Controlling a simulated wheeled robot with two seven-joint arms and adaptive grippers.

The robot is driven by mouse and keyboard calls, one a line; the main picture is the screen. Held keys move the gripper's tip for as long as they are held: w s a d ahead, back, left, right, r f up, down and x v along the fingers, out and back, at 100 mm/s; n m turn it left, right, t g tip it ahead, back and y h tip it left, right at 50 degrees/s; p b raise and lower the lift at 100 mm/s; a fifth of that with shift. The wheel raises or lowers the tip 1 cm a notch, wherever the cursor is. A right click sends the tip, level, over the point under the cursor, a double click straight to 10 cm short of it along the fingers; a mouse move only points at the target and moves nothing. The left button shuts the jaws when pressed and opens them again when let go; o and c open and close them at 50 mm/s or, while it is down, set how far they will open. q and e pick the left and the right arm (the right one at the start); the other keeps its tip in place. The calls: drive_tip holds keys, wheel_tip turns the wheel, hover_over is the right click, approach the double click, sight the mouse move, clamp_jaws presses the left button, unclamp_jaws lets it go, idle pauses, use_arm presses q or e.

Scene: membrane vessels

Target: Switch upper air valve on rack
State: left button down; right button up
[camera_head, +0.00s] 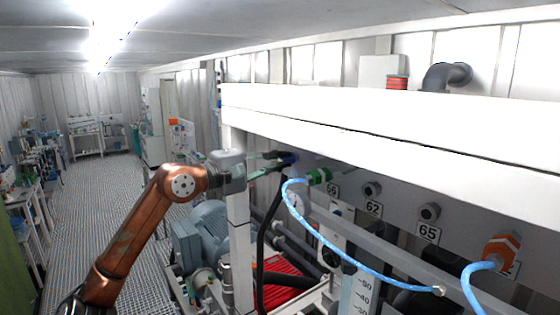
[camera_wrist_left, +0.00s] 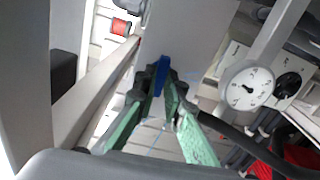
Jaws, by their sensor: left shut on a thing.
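My left gripper (camera_head: 282,162) reaches in from the left under the white top beam of the rack. Its fingers are closed on a small blue valve handle (camera_head: 291,158). In the left wrist view the green fingers (camera_wrist_left: 166,90) meet around the blue handle (camera_wrist_left: 160,76), which stands up between the tips. The valve body is mostly hidden behind the fingers. My right gripper is not in view.
The white rack beam (camera_head: 390,125) runs just above the gripper. A blue hose (camera_head: 340,250) with a green fitting (camera_head: 319,176) is close to the right. A gauge (camera_wrist_left: 247,87) sits right of the fingers. A grey motor (camera_head: 205,235) stands below; the grated aisle is clear.

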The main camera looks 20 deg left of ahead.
use_arm(q)
drive_tip(key=shift+m, duration=0.4)
drive_tip(key=c, duration=2)
unclamp_jaws()
drive_tip(key=shift+w, duration=0.1)
drive_tip(key=v, duration=1.2)
